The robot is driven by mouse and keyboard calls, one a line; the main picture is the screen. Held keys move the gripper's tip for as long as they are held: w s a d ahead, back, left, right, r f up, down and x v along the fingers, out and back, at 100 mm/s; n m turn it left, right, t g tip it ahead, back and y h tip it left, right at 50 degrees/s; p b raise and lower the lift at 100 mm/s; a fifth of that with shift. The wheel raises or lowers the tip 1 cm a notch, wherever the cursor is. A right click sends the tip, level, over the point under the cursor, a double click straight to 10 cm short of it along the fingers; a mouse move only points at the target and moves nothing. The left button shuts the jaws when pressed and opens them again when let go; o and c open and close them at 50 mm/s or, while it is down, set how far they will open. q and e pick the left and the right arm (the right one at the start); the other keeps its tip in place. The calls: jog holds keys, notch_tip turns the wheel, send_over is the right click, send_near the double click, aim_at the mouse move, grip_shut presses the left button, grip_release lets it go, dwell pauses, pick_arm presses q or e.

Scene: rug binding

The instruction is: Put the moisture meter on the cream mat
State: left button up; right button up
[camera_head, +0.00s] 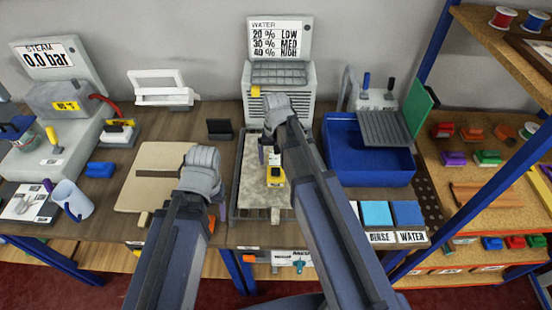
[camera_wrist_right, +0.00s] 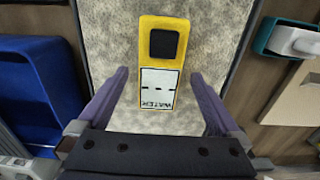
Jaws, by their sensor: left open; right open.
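The moisture meter is a yellow block (camera_head: 276,176) with a dark square and a white face marked WATER; it also shows in the right wrist view (camera_wrist_right: 160,62). It lies on a mottled cream-grey mat (camera_head: 253,186) in a dark frame, also seen in the right wrist view (camera_wrist_right: 110,35). My right gripper (camera_head: 270,153) is open above the meter, its purple fingers (camera_wrist_right: 159,78) on either side of the meter's lower end, apart from it. My left gripper (camera_head: 210,205) is open near the plain beige board (camera_head: 152,172); its fingers are mostly hidden.
A blue tub (camera_head: 365,178) stands right of the framed mat, with blue pads (camera_head: 376,214) in front of it. A grey machine (camera_head: 280,85) is behind. A blue block (camera_head: 100,169) and a pale mug (camera_head: 72,198) are at the left. Shelves with coloured items (camera_head: 485,157) are at the right.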

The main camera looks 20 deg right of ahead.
aim_at(276, 164)
notch_tip(276, 164, up, 9)
jog(key=p, duration=0.8)
pick_arm(q)
notch_tip(276, 164, up, 9)
jog(key=shift+f, duration=0.15)
pick_arm(e)
jog(key=s+a+n+h, duration=0.1)
jog(key=s+a+n, duration=0.6)
jog(key=s+a, duration=0.3)
jog(key=s, duration=0.4)
jog(key=shift+s+a, duration=0.15)
jog(key=shift+a, duration=0.1)
